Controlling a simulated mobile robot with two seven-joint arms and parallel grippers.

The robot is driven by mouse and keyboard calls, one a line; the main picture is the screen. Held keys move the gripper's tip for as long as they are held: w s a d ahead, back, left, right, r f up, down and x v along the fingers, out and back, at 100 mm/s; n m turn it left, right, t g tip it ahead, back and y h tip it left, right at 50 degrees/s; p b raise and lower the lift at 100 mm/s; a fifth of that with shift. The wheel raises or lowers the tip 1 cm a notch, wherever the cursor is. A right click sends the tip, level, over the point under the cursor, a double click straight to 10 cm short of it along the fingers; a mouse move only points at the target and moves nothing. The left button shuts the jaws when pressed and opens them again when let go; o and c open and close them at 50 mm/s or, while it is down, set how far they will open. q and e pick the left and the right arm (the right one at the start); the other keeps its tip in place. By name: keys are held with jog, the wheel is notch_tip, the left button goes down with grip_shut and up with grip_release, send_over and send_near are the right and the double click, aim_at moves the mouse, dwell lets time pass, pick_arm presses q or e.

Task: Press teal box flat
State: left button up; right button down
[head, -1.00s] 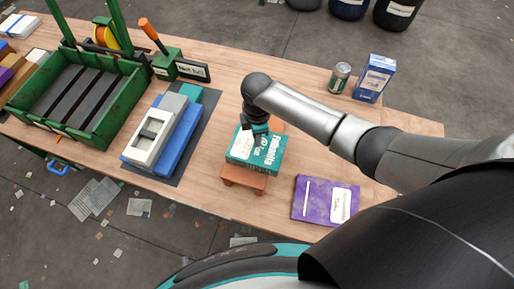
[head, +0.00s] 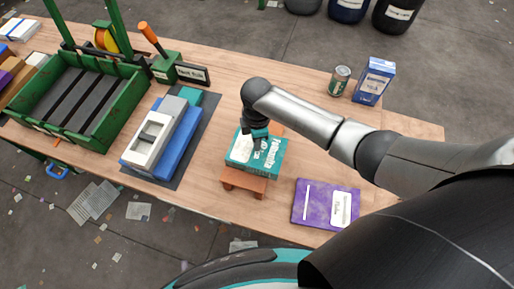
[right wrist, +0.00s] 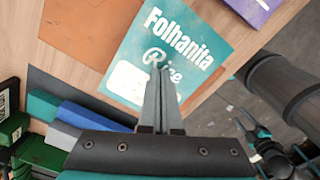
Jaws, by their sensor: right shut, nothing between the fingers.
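The teal box (head: 268,163) with white lettering lies on a small orange-brown stand (head: 245,180) near the middle of the table. In the right wrist view the teal box (right wrist: 205,62) fills the upper middle, its printed face towards the camera. My right gripper (head: 249,150) is over the box, pointing down, with its fingers together and empty. In the right wrist view the shut fingers (right wrist: 160,72) overlap the box's label; whether they touch the face is hard to tell. My left gripper is not in view.
A flattened purple box (head: 313,203) lies to the right. A can (head: 339,80) and an upright blue box (head: 374,81) stand at the back right. A blue and grey device (head: 163,134) sits on a dark mat, with a green crate (head: 98,117) at left.

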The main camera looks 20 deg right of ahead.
jog(key=shift+s+f+b, duration=0.1)
jog(key=shift+f+b, duration=0.3)
jog(key=shift+f, duration=0.2)
jog(key=shift+f, duration=0.35)
jog(key=shift+f+b, duration=0.4)
jog(key=shift+b, duration=0.1)
jog(key=shift+f, duration=0.15)
notch_tip(320, 180, up, 8)
jog(key=p, duration=0.9)
jog(key=shift+r, duration=0.25)
